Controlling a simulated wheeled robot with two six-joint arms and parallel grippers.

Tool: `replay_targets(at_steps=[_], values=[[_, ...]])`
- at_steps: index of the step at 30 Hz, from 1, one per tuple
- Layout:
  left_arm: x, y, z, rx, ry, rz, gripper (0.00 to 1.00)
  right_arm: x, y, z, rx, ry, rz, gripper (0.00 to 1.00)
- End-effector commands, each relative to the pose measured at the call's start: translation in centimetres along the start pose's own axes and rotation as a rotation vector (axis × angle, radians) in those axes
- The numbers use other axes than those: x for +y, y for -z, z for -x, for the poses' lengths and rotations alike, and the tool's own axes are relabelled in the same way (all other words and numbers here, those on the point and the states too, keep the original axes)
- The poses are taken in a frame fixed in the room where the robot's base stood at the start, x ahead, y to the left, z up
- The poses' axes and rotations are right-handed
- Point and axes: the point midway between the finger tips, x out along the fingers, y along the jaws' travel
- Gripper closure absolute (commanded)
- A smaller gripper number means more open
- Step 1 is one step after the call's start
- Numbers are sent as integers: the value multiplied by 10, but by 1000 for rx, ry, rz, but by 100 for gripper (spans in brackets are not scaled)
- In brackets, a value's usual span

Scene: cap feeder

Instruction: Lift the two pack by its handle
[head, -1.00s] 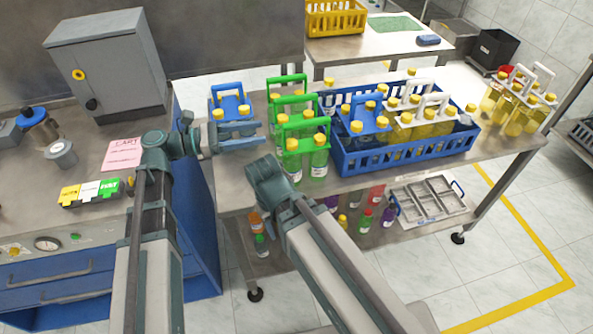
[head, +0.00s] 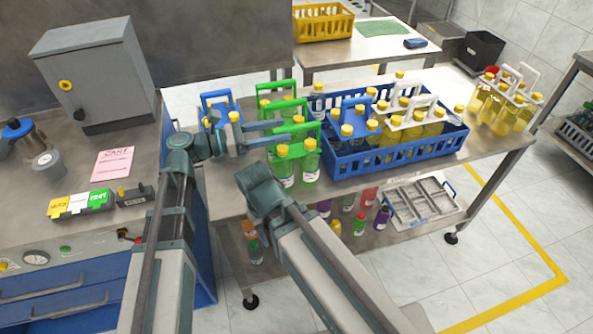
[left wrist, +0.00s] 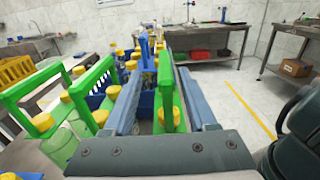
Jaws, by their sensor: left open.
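The front green-handled pack (head: 310,168) stands on the steel table, with yellow-capped bottles. Another green-handled pack (head: 276,86) stands behind it. A blue-handled pack (head: 218,99) stands to their left. I cannot tell for certain which is the two pack. My left gripper (head: 278,133) is open beside the front green handle, overlapping it in the head view. In the left wrist view a green handle (left wrist: 168,92) shows between the open fingers of the left gripper (left wrist: 162,75); contact cannot be told.
A blue crate (head: 370,163) with blue- and white-handled packs stands right of the green packs. White-handled packs (head: 507,95) stand at the far right. A grey cabinet (head: 98,75) stands at the left. The lower shelf holds loose bottles and a grey tray (head: 420,199).

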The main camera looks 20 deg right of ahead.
Motion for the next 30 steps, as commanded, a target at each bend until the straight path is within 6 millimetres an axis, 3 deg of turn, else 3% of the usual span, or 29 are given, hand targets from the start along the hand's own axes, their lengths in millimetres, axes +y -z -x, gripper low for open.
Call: replay_targets(at_steps=[5,13,21,30], values=[[-3,2,-10,0,2,0,43,0,0,-2,0,0,0,48],[-7,4,-48,0,3,0,43,0,0,-4,0,0,0,48],[-7,4,-52,0,0,0,43,0,0,-4,0,0,0,48],[-7,4,-52,0,0,0,96,0,0,-4,0,0,0,48]])
